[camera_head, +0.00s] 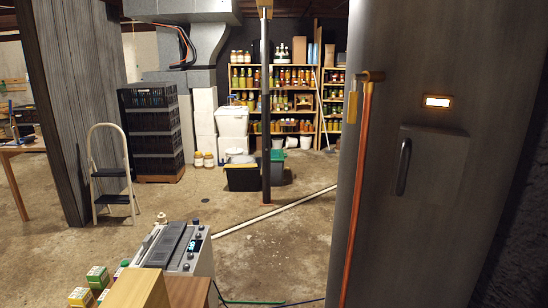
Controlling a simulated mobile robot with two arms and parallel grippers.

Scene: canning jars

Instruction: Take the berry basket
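I cannot make out a berry basket in the head view. Wooden shelves (283,77) full of jars stand at the back wall, too far off to tell whether a basket is among their things. Neither of my grippers is in view.
A large grey metal door or panel (440,220) fills the right side. A thin post (265,120) stands mid-room. Stacked black crates (152,135) and a step stool (110,175) stand at left. A grey device (180,246) and small boxes (97,277) are near. Bare floor (270,250) lies between.

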